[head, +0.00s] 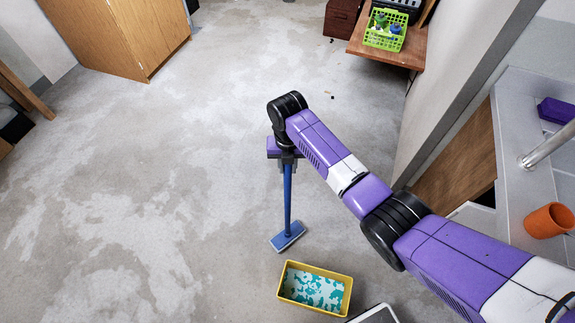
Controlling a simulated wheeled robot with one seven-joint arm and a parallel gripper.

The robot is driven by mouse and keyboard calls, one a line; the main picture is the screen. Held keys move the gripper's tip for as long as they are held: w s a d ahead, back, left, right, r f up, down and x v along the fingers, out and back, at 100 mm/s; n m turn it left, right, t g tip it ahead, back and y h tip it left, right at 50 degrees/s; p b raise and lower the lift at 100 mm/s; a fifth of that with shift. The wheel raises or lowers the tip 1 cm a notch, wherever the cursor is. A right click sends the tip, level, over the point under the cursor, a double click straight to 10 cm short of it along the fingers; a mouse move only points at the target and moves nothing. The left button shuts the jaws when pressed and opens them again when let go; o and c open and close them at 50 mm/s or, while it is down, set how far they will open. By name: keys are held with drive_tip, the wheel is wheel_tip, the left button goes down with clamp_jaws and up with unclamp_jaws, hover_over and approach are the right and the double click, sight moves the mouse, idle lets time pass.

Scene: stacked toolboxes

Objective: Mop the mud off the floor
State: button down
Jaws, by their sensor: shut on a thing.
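My gripper (287,164) is shut on the upper end of a mop with a blue handle (287,200). The handle hangs nearly upright below my gripper. The flat blue mop head (287,237) is at the floor; I cannot tell whether it touches. The grey floor (190,130) has broad paler patches. A few small dark and brownish specks (331,96) lie on it beyond my gripper; I cannot tell whether they are mud. My arm hides part of the floor at the right.
A yellow tub (312,306) with a white and teal inside stands just nearer than the mop head. A wooden cabinet (135,35) is at the upper left. A green basket (385,40) sits on a wooden surface (405,58). A wall borders the right. The floor at left is open.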

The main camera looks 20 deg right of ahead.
drive_tip(key=shift+f+b, duration=0.7)
drive_tip(key=shift+f, duration=0.25)
drive_tip(key=r, duration=0.1)
drive_tip(key=w+a+r, duration=0.1)
drive_tip(key=r, duration=0.3)
drive_tip(key=shift+w+a+r, duration=0.1)
drive_tip(key=shift+w+a, duration=0.2)
drive_tip(key=shift+a, duration=0.1)
idle(0.7)
drive_tip(key=c, duration=1.8)
unclamp_jaws()
clamp_jaws()
